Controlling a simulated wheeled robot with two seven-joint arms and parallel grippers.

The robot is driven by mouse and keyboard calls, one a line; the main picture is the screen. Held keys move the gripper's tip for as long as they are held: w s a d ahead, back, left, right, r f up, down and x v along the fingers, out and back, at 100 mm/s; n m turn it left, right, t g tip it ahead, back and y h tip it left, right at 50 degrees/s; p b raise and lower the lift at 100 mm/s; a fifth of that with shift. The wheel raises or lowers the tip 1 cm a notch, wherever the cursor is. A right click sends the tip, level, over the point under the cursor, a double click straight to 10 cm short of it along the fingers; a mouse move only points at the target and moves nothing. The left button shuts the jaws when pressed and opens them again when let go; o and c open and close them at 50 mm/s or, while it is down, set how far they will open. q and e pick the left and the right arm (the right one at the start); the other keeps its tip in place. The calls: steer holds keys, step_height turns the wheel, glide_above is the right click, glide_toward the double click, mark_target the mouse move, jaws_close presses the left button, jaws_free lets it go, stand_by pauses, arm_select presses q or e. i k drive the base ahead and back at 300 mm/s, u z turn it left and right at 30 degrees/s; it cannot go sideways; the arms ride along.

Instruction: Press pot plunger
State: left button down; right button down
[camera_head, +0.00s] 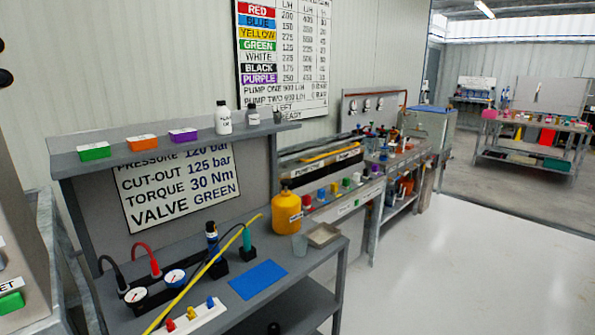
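Neither of my grippers is in the head view, and nothing touches the pot.
White floor (450,250) is open at right.

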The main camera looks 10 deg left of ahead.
mark_target(285, 182)
steer(key=u, duration=0.5)
steer(key=i, duration=1.15)
steer(key=u, duration=0.6)
